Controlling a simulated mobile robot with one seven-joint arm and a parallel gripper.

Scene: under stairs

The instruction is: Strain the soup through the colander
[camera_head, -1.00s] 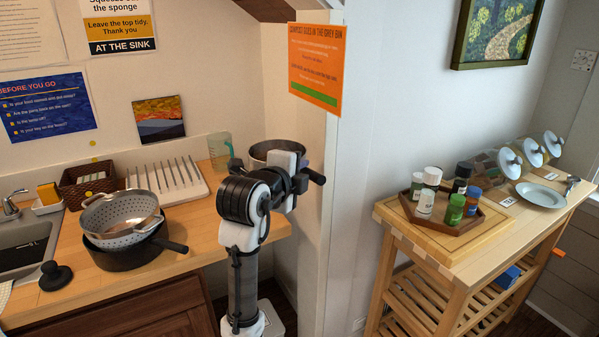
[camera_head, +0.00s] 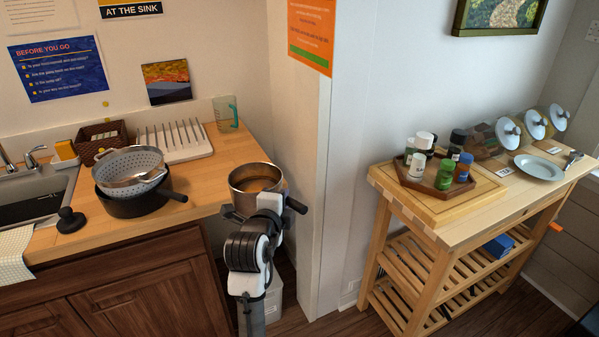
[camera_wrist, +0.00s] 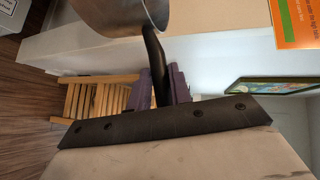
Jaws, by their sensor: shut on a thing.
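A grey steel colander (camera_head: 122,166) with many holes rests in a black pan (camera_head: 135,206) on the counter at the left of the head view. A steel pot (camera_head: 239,180) with brown-orange soup (camera_head: 258,185) inside is at the counter's right end, looking roughly level. My gripper (camera_wrist: 162,88) is shut on the pot's black handle (camera_wrist: 156,58), with a purple finger on each side. The pot (camera_wrist: 118,14) shows at the top of the wrist view. In the head view my wrist hides part of the pot's side and the fingertips. The pot is well right of the colander.
A drying rack (camera_head: 178,145), a brown basket (camera_head: 100,138) and a measuring jug (camera_head: 226,112) stand along the back of the wooden counter (camera_head: 205,185). The sink (camera_head: 40,196) is at the left. A wall end (camera_head: 312,190) stands just right of the pot. A wooden trolley (camera_head: 450,212) is farther right.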

